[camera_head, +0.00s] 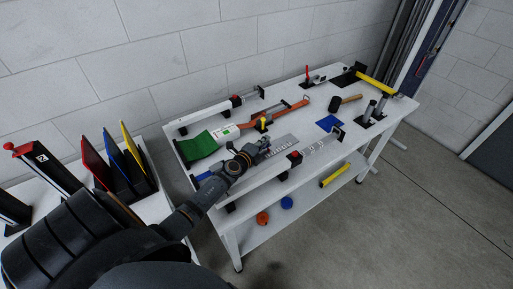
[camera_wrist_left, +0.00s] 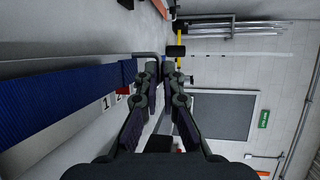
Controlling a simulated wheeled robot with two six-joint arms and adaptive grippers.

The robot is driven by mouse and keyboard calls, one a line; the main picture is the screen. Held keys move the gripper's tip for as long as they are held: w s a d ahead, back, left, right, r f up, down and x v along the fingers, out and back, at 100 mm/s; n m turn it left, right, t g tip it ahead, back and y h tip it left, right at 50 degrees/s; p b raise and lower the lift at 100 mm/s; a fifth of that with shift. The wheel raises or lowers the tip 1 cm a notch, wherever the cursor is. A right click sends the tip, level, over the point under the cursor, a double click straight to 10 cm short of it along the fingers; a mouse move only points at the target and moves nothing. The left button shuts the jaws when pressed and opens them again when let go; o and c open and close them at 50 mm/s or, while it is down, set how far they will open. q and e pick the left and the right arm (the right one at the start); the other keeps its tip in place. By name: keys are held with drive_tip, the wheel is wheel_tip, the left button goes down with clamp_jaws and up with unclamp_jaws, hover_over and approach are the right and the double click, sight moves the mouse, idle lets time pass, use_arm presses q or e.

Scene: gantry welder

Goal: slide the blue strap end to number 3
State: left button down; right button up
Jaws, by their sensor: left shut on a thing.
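The blue strap (camera_wrist_left: 65,98) runs in from the left of the left wrist view and reaches my left gripper (camera_wrist_left: 160,70). Its fingers are close together at the strap's end, which they partly hide. In the head view, my left gripper (camera_head: 262,149) is over the near part of the white workbench, and a bit of blue strap (camera_head: 205,173) shows to its left. Number labels 1 (camera_wrist_left: 105,103) and 2 (camera_wrist_left: 118,97) lie beside the strap in the wrist view. I cannot make out a number 3. My right gripper is not in view.
The workbench (camera_head: 365,145) also carries a green cloth (camera_head: 197,147), an orange strap (camera_head: 292,111), a mallet (camera_head: 344,102) and a blue square (camera_head: 329,123). A rail with a red block (camera_head: 295,156) runs along the near edge. Coloured panels (camera_head: 122,155) stand at left.

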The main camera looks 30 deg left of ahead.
use_arm(q)
drive_tip(key=shift+w+d, duration=0.3)
drive_tip(key=shift+w, duration=0.4)
drive_tip(key=shift+w+d, duration=0.25)
drive_tip(key=shift+w, duration=0.4)
drive_tip(key=shift+w+d, duration=0.3)
drive_tip(key=shift+w, duration=0.4)
drive_tip(key=c, duration=1)
unclamp_jaws()
drive_tip(key=shift+s+f, duration=0.1)
